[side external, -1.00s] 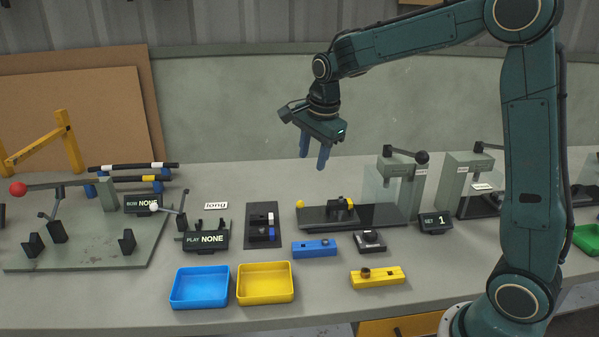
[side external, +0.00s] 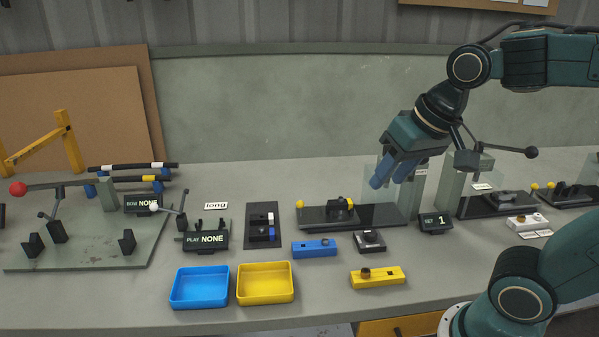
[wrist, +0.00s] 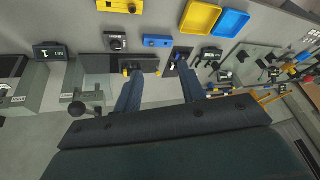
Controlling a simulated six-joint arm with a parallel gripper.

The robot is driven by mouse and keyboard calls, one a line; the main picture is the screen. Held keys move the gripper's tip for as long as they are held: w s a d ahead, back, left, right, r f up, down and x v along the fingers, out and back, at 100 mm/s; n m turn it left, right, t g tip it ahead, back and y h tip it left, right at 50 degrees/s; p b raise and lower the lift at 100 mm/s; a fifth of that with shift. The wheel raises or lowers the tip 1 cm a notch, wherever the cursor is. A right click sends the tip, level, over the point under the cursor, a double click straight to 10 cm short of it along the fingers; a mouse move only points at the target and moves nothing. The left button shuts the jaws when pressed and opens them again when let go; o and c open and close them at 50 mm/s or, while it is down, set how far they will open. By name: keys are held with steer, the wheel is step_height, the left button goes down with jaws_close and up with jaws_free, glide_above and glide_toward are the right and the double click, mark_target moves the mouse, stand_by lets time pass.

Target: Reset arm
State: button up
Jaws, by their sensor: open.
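My gripper (side external: 393,170) is open and empty, held in the air in front of the grey-green press at the right of the middle. Its two blue fingers point down and to the left. In the wrist view my gripper (wrist: 160,95) shows both fingers apart with nothing between them. The press column (side external: 420,192) is partly hidden behind my gripper. Its black base plate (side external: 378,215) holds a small dark fixture (side external: 340,209) with yellow ends. A display (side external: 435,222) reads "SET 1".
A blue tray (side external: 200,288) and a yellow tray (side external: 265,284) stand at the front. A display (side external: 205,240) reads "PLAY NONE". A bow rig with a red ball (side external: 18,188) stands left.

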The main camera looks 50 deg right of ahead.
steer(key=s+n, duration=0.1)
steer(key=s+f+n, duration=0.1)
steer(key=s, duration=0.1)
steer(key=s+a+f+n, duration=0.1)
steer(key=s+n, duration=0.1)
steer(key=shift+s+t, duration=0.15)
steer(key=shift+t, duration=0.15)
